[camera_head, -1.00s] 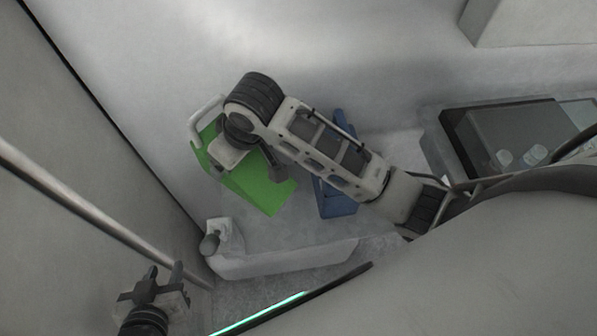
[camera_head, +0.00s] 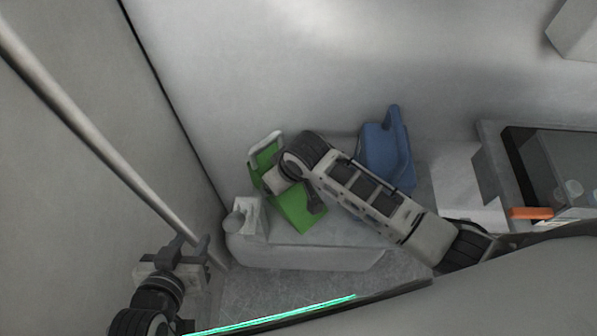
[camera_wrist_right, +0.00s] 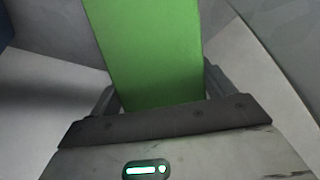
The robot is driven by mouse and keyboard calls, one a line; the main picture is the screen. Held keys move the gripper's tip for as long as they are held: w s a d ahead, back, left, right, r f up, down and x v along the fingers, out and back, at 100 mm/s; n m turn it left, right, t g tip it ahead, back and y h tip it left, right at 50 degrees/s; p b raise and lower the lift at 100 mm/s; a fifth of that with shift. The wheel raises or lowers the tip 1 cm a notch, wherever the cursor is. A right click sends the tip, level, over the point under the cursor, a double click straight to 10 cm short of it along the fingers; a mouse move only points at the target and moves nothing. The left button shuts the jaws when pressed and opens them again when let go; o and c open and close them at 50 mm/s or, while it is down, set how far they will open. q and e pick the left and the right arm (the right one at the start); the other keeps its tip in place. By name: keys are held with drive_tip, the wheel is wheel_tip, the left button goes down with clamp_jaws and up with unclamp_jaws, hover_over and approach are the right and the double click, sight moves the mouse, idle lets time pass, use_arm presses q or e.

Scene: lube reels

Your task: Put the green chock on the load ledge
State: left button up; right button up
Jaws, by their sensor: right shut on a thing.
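The green chock (camera_head: 297,212), with a pale grey handle, is at the light grey ledge (camera_head: 310,258) against the back wall, in the head view. My right arm covers its middle, and I cannot tell if it touches the ledge. My right gripper is shut on the chock; in the right wrist view (camera_wrist_right: 160,97) its fingers lie on both sides of the green body (camera_wrist_right: 150,45). My left gripper (camera_head: 190,244) is open and empty at the lower left, apart from the chock.
A blue chock-like block (camera_head: 385,152) stands right of the green chock, behind my right arm. A grey case with a dark panel (camera_head: 535,165) and an orange bar (camera_head: 531,213) are at the right. A metal rail (camera_head: 75,110) runs along the left wall.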

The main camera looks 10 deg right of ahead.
drive_tip(key=shift+w+d+r, duration=0.1)
drive_tip(key=shift+w+d, duration=0.15)
drive_tip(key=shift+d, duration=0.15)
drive_tip(key=d, duration=0.1)
drive_tip(key=w+d, duration=0.1)
drive_tip(key=d, duration=0.1)
drive_tip(key=shift+d+p, duration=0.15)
drive_tip(key=shift+p, duration=0.15)
drive_tip(key=shift+f, duration=0.55)
drive_tip(key=shift+a, duration=0.2)
drive_tip(key=shift+f, duration=0.15)
